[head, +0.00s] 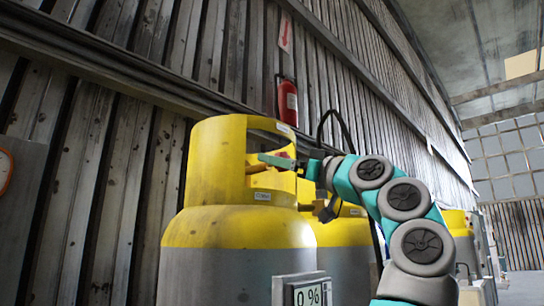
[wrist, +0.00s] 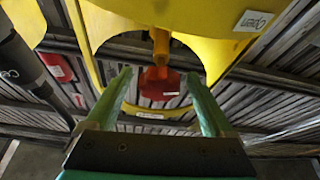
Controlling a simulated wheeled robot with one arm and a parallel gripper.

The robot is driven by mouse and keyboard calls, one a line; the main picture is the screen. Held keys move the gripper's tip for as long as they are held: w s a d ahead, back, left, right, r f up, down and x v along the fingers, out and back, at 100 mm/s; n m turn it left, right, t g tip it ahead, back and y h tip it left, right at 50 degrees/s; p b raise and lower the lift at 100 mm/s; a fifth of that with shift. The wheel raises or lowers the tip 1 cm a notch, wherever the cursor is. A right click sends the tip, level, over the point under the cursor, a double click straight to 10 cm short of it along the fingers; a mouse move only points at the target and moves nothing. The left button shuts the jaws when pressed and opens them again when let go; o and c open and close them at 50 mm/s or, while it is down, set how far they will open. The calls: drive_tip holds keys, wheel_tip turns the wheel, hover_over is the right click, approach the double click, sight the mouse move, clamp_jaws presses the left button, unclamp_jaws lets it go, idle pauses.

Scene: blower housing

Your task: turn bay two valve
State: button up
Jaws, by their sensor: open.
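A yellow-topped grey cylinder (head: 240,240) stands in the foreground of the head view. Its yellow collar (head: 218,160) has a cut-out opening. A red valve handle (wrist: 160,84) on a yellow stem shows inside the collar in the wrist view. Only a bit of red shows by my fingers in the head view. My gripper (head: 275,161) reaches in at the collar's opening. In the wrist view my gripper (wrist: 157,78) is open, its two green fingers apart on either side of the red handle. Touching cannot be told. No bay number is legible.
A display (head: 308,294) reading "0 %" stands before the cylinder. More yellow-topped cylinders (head: 345,232) stand behind it, partly hidden by my arm. A red extinguisher (head: 287,100) hangs on the ribbed wall. A dark hose (wrist: 22,62) shows at the wrist view's left.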

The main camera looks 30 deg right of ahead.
drive_tip(key=shift+p+x, duration=0.35)
drive_tip(key=shift+x, duration=1.1)
drive_tip(key=shift+c, duration=0.3)
drive_tip(key=c, duration=1.3)
drive_tip(key=shift+d+m+t+h+b, duration=0.1)
drive_tip(key=shift+m+t+h+b, duration=0.5)
drive_tip(key=shift+m, duration=1)
drive_tip(key=shift+d+h, duration=0.15)
drive_tip(key=shift+h, duration=0.15)
drive_tip(key=shift+f, duration=0.1)
drive_tip(key=shift+m, duration=0.3)
